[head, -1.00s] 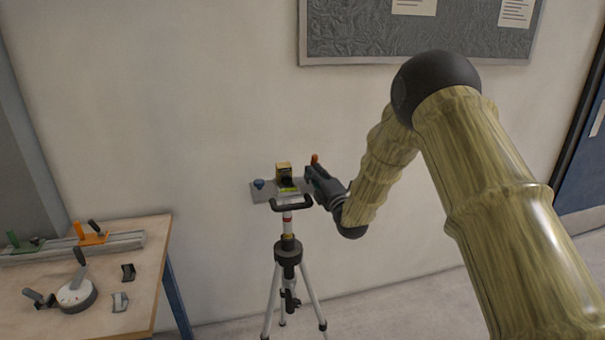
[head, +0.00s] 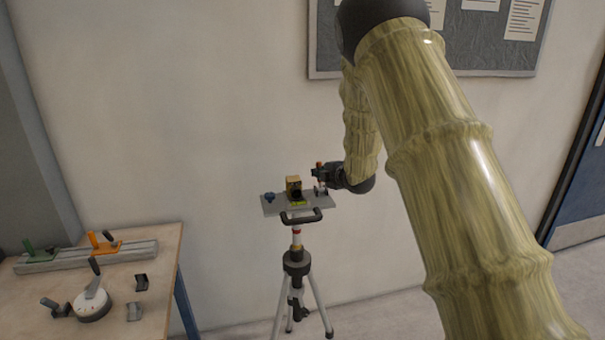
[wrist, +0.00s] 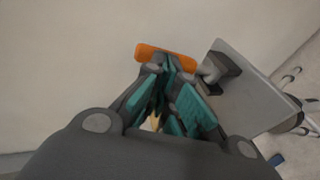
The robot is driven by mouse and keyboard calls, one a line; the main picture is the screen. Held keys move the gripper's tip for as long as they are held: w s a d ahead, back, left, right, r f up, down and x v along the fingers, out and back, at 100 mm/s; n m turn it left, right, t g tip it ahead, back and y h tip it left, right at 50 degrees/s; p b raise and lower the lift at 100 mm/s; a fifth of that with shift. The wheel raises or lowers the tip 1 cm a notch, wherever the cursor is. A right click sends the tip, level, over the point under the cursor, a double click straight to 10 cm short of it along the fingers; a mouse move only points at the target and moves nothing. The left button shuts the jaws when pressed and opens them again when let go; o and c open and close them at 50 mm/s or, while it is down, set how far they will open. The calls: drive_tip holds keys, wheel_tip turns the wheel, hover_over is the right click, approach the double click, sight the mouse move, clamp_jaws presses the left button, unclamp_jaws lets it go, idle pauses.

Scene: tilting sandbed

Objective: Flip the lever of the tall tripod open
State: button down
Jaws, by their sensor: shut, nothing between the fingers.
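The tall tripod (head: 297,262) stands on the floor by the wall with a grey plate (head: 275,208) on top. The lever's orange grip (head: 320,164) rises above the plate's right end. In the wrist view the orange grip (wrist: 168,58) lies just beyond my fingertips, with its grey stem running to a dark mount on the plate (wrist: 255,90). My gripper (head: 320,173) is shut and empty, reaching in from the right at the lever. In the wrist view my gripper (wrist: 166,68) overlaps the grip's lower edge; I cannot tell whether they touch.
A wooden table (head: 165,268) with levers and a dial stands at the left. The wall is close behind.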

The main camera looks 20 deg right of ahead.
drive_tip(key=shift+w, duration=0.35)
idle(0.3)
drive_tip(key=r+b+v, duration=0.1)
drive_tip(key=b+v, duration=0.2)
drive_tip(key=v, duration=1.1)
drive_tip(key=shift+w, duration=0.15)
idle(0.4)
